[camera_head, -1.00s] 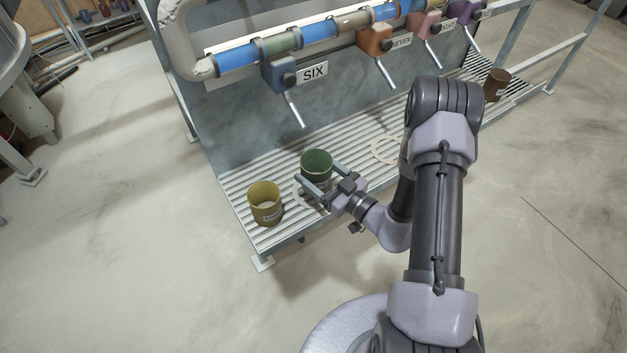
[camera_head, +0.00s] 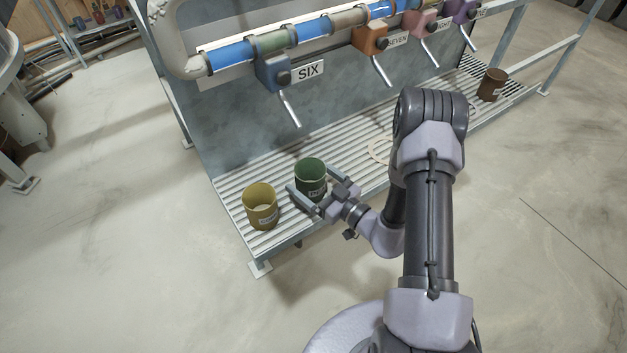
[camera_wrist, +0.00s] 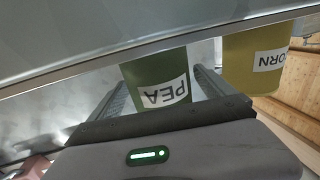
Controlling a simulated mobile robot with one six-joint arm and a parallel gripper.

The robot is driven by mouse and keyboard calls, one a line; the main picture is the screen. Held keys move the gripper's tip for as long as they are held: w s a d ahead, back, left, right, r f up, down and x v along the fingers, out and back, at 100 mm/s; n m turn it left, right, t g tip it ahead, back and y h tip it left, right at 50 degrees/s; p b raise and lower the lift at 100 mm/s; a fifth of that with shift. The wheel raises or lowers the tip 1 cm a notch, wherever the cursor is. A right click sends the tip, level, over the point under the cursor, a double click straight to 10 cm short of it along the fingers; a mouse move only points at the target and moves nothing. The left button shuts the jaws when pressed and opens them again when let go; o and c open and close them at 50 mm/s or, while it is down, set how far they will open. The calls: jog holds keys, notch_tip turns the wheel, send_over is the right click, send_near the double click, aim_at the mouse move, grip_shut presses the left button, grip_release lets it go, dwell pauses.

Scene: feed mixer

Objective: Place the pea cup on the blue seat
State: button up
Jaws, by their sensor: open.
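The pea cup is the dark green cup (camera_head: 310,176) standing upright on the slatted rack, below the blue valve. Its PEA label shows upside down in the wrist view, where the cup (camera_wrist: 155,85) is between my two fingers. My gripper (camera_head: 313,184) is open, reaching in low from the front right, with one finger on each side of the cup. In the wrist view, gaps show between the cup and the fingers (camera_wrist: 162,95). I cannot make out the blue seat; the cup and gripper cover the rack there.
A yellow corn cup (camera_head: 261,207) stands close left of the green cup. A pale ring (camera_head: 379,150) lies on the rack (camera_head: 232,187) to the right. A brown cup (camera_head: 492,85) is at the far right end. The SIX valve's spout (camera_head: 290,108) hangs above and behind.

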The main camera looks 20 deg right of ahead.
jog(key=p+v, duration=0.3)
jog(key=v, duration=0.9)
jog(key=s+a+r+n+g+y, duration=0.3)
jog(key=a+r+n+g, duration=0.5)
jog(key=n, duration=0.9)
jog(key=s+a+r+n+g+y, duration=0.1)
jog(key=s+a+r+n+g, duration=0.55)
jog(key=n, duration=0.95)
jog(key=s+d+r+n+t+h, duration=0.2)
jog(key=r+n+h, duration=0.3)
jog(key=n, duration=0.9)
jog(key=s+d+r+n+t+h, duration=0.2)
jog(key=r+n+h, duration=0.4)
jog(key=n, duration=0.8)
notch_tip(320, 180, up, 2)
jog(key=shift+s+d+r+n+t, duration=0.25)
jog(key=shift+s+t, duration=0.2)
jog(key=shift+s, duration=0.25)
